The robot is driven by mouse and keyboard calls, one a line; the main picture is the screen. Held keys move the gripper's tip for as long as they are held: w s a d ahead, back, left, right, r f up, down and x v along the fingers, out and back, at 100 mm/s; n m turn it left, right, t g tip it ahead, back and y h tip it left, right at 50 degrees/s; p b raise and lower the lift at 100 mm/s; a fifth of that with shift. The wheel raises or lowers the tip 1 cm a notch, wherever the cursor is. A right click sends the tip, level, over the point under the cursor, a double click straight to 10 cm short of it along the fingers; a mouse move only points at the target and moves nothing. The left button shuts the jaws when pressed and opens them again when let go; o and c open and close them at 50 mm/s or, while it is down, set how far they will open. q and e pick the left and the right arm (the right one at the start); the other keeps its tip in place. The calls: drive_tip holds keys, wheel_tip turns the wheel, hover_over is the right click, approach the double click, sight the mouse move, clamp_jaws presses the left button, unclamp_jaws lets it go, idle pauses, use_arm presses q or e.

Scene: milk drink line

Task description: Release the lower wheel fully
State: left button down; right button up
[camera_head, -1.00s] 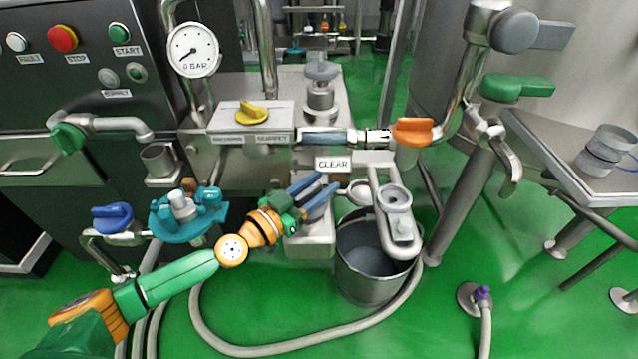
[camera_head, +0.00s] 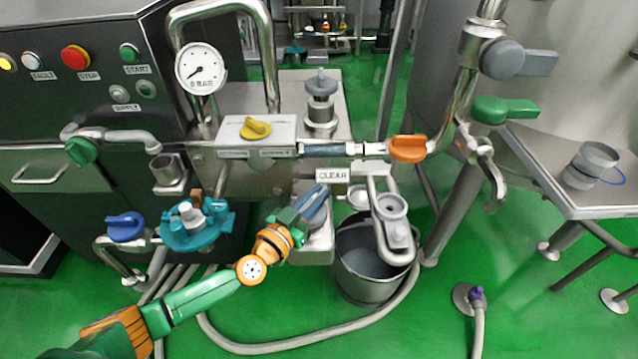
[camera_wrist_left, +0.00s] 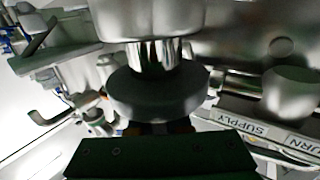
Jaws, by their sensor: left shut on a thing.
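The lower wheel (camera_wrist_left: 157,95) is a dark grey round disc under a steel body in the left wrist view. In the head view it is mostly hidden behind my left gripper (camera_head: 313,201), and only some grey (camera_head: 319,214) shows by the fingers. My left gripper has its blue fingers shut on the lower wheel, below the CLEAR label (camera_head: 333,175). How far the wheel is turned cannot be told. A grey upper wheel (camera_head: 321,83) sits higher on the same steel assembly, apart from the gripper. My right gripper is not in view.
A steel bucket (camera_head: 365,270) stands right of the gripper, under a hanging steel fitting (camera_head: 394,228). A teal clamp fitting (camera_head: 197,228) and blue valve handle (camera_head: 126,226) are to the left. A yellow knob (camera_head: 255,129) and orange handle (camera_head: 408,148) are above. A hose curves over the floor.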

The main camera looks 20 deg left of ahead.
use_arm(q)
drive_tip(key=n+y+p, duration=0.1)
drive_tip(key=y+p, duration=0.1)
drive_tip(key=n+t+y+p, duration=0.1)
drive_tip(key=y+p, duration=0.1)
drive_tip(key=shift+a+r+n, duration=0.3)
drive_tip(key=shift+r, duration=0.05)
drive_tip(key=shift+f+n+y+p, duration=0.1)
drive_tip(key=shift+n+y+p, duration=0.3)
drive_tip(key=shift+p, duration=0.05)
drive_tip(key=n+y, duration=0.2)
drive_tip(key=y, duration=0.1)
drive_tip(key=shift+a+f+y+p, duration=0.2)
drive_tip(key=shift+a+y+p, duration=0.1)
drive_tip(key=shift+a+p, duration=0.1)
drive_tip(key=shift+a+n+g+y, duration=0.2)
drive_tip(key=shift+n+g+y, duration=0.1)
drive_tip(key=shift+n+y, duration=0.55)
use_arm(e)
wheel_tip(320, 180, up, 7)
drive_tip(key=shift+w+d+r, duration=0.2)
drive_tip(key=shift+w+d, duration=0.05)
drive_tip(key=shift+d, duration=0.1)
use_arm(q)
drive_tip(key=shift+a+y, duration=0.1)
drive_tip(key=shift+y, duration=0.35)
drive_tip(key=c, duration=0.9)
unclamp_jaws()
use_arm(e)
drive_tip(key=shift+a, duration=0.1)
